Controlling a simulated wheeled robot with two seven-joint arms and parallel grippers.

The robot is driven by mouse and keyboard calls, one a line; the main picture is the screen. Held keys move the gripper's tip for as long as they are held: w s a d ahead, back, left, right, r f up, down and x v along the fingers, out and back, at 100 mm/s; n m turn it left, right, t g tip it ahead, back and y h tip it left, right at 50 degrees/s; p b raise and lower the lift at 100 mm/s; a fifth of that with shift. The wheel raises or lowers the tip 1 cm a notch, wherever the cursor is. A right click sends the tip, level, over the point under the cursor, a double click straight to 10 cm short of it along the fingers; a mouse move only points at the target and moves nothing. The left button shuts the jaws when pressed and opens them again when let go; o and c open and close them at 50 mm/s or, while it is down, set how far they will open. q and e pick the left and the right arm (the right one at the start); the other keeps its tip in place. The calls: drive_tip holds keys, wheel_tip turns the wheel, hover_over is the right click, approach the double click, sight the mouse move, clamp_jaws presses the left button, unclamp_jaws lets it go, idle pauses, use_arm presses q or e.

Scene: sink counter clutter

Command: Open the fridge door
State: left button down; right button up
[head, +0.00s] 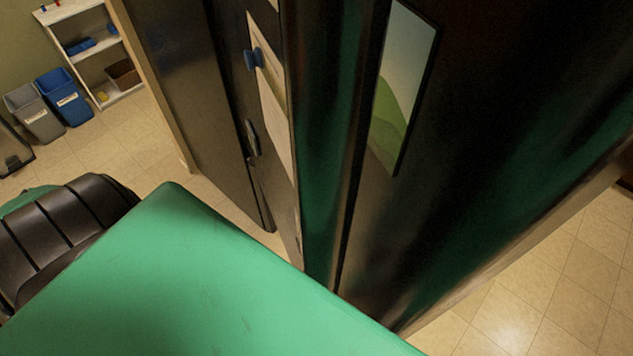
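A tall dark glossy fridge (325,130) fills the middle and right of the head view, very close to me. A dark vertical seam runs down its front, and green reflections show on it. A framed picture or screen (405,85) is on the dark front to the right of the seam. I cannot make out a fridge handle, and I cannot tell whether the door stands ajar. Neither of my grippers is in view. A large green part of mine (170,275) covers the lower middle and hides the fridge's lower front.
Papers with a blue magnet (254,59) hang on the fridge's left side. A dark door (190,90) with a black handle stands left of it. Grey (35,113) and blue (64,96) bins and a white shelf (90,50) are at the far left. Tiled floor shows lower right.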

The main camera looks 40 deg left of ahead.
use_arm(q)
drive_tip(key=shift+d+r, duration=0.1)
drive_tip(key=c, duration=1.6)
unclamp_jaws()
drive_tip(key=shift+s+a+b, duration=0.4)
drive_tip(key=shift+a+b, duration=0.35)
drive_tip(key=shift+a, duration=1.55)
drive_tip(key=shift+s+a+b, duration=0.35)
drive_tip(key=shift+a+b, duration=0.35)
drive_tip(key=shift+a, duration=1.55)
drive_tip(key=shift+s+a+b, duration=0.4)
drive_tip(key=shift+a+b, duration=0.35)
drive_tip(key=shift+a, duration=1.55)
